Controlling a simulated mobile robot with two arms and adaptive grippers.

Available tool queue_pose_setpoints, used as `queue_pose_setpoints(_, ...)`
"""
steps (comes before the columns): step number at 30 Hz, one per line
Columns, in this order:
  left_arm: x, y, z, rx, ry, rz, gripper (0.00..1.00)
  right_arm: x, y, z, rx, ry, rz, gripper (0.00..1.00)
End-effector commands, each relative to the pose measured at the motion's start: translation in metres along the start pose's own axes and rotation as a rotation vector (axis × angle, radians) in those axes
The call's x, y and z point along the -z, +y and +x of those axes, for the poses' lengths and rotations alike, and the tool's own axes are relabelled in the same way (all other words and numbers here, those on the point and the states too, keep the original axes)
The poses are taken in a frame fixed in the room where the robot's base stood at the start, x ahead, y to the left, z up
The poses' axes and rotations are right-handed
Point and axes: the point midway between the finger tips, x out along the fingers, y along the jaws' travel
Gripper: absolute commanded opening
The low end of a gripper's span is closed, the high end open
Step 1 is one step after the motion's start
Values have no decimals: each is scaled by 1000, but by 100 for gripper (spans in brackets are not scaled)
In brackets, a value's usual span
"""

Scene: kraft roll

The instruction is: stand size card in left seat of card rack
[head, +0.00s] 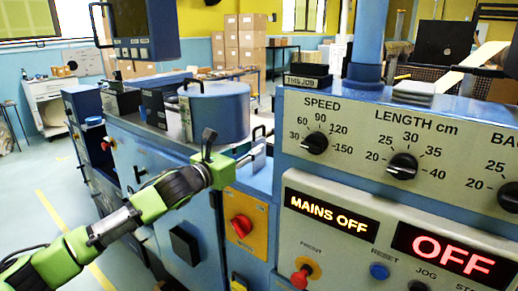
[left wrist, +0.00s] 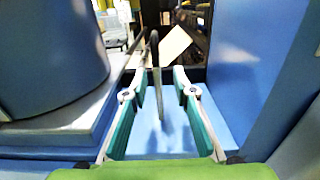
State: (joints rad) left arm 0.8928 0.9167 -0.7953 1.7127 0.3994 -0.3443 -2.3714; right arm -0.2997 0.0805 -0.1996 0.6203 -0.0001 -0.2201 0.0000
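My left gripper (head: 256,154) reaches in from the left, over the blue ledge between the round drum and the control console. In the left wrist view its two fingers (left wrist: 157,85) with green pads stand apart. A thin dark upright piece (left wrist: 156,75) shows between them, clear of both pads; I cannot tell whether it is the size card. A small dark block marked "THIS JOB" (head: 305,82) sits on the console's left top edge; I cannot tell whether it is the card rack. No card seat can be made out. My right gripper is not in view.
The blue drum (head: 216,108) stands close left of the gripper, also in the wrist view (left wrist: 50,55). The console (head: 400,135) with knobs and lit "MAINS OFF" and "OFF" signs rises to the right. A red knob (head: 241,226) is below. Cartons (head: 246,40) stand far behind.

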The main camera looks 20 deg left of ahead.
Motion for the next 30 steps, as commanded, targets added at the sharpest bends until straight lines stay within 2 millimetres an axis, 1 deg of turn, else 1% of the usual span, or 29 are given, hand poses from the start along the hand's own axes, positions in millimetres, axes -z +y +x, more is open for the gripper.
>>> queue_pose_setpoints(7, -2, 4, 29, 0, -1, -5, 26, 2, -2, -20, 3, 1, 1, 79)
queue_pose_setpoints(12, 0, 4, 46, 0, -1, -3, 26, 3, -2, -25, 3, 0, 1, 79)
queue_pose_setpoints(16, 1, 4, 50, 0, -1, -1, 26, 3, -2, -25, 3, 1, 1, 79)
queue_pose_setpoints(22, 2, 4, 49, 0, 0, 0, 26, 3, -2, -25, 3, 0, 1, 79)
queue_pose_setpoints(23, 2, 4, 49, 0, 0, -1, 18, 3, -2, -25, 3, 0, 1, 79)
queue_pose_setpoints(24, 2, 4, 49, 0, 0, -1, 8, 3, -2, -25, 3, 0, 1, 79)
queue_pose_setpoints(25, 2, 4, 49, 0, 0, -1, 0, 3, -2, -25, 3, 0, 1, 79)
queue_pose_setpoints(30, 2, 4, 49, 0, -1, -1, 0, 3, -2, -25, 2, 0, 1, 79)
